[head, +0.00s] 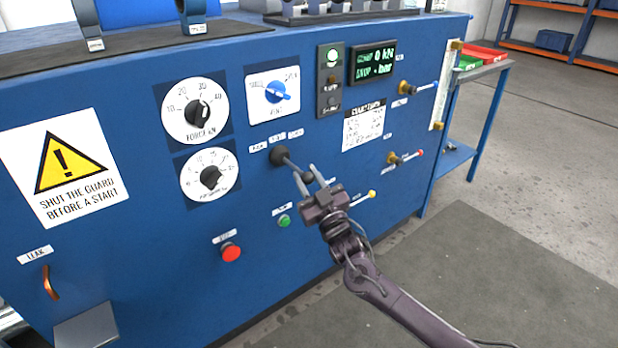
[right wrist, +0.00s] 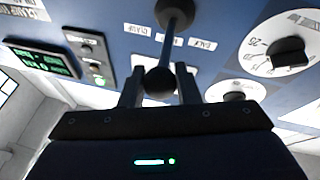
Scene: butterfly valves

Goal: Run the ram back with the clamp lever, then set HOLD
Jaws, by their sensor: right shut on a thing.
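The clamp lever (head: 279,156) is a black boot on the blue panel with a thin rod ending in a dark ball knob. My right gripper (head: 309,176) is shut on it at the knob end. In the right wrist view the lever's ball knob (right wrist: 160,82) sits between the two fingers. Three small labels lie above the lever; in the wrist view the outer ones seem to read CLAMP and BACK. A blue selector knob (head: 278,92) sits on a white plate above the lever; its labels are too small to read surely. My left gripper is out of view.
Two black dials, FORCE (head: 203,112) and a lower one (head: 210,178), are left of the lever. A green button (head: 284,221) and a red button (head: 231,252) are below. A green-lit display (head: 374,60) is upper right.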

